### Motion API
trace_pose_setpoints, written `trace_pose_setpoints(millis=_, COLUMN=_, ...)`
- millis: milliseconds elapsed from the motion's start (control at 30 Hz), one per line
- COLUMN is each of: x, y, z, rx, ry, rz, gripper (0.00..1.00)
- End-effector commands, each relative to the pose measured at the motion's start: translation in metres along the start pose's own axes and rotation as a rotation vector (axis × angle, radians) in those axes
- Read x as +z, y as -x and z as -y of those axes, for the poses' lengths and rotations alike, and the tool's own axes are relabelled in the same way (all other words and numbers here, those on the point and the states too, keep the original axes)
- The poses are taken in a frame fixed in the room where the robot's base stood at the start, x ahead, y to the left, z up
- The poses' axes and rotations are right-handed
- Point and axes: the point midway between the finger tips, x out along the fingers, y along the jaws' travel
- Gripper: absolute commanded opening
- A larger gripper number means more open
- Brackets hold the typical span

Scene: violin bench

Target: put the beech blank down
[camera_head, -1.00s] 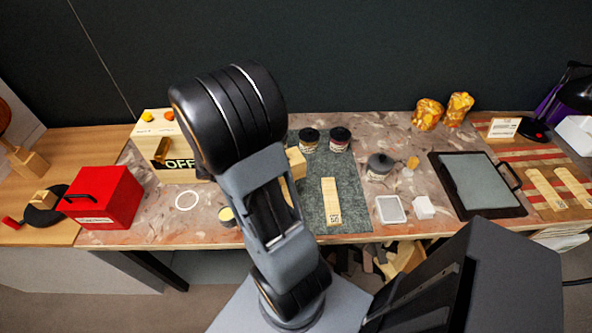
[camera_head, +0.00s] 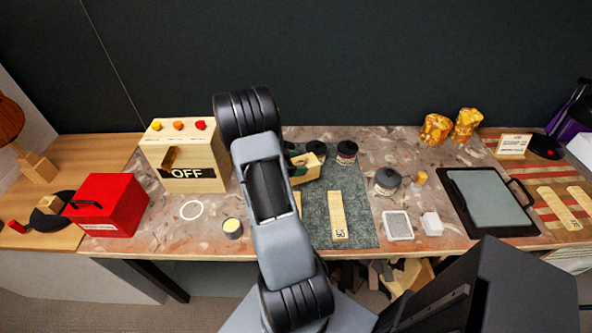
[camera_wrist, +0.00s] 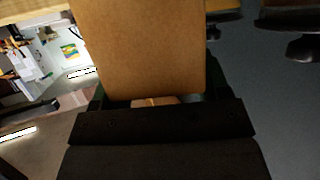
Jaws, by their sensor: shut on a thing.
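The beech blank (camera_head: 313,172) is a pale wooden block held at the back part of the grey-green mat (camera_head: 358,222); I cannot tell whether it touches the mat. In the wrist view the blank (camera_wrist: 140,50) is a large tan face filling the top middle. My gripper (camera_head: 301,160) is shut on it, with a finger on either side; it also shows in the wrist view (camera_wrist: 155,92). My arm hides the left part of the mat.
A marked wooden strip (camera_head: 337,215) lies on the mat; another is mostly hidden by my arm. Dark-lidded jars (camera_head: 346,153) stand just behind the blank. A box reading OFF (camera_head: 188,160) stands left, with a small open tin (camera_head: 232,228) in front. Bare mat lies right of the strip.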

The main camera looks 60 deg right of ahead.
Motion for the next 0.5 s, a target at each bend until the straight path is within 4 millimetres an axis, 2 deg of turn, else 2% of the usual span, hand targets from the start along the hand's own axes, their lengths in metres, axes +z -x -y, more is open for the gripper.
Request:
trace_pose_setpoints(millis=100, x=0.016, y=-0.006, z=-0.001, rx=0.002, ry=0.005, rz=0.0, gripper=0.35)
trace_pose_setpoints(millis=200, x=0.024, y=-0.009, z=-0.001, rx=0.002, ry=0.002, rz=0.0, gripper=0.35)
trace_pose_setpoints(millis=500, x=0.026, y=-0.01, z=-0.001, rx=0.001, ry=0.0, rz=0.0, gripper=0.35)
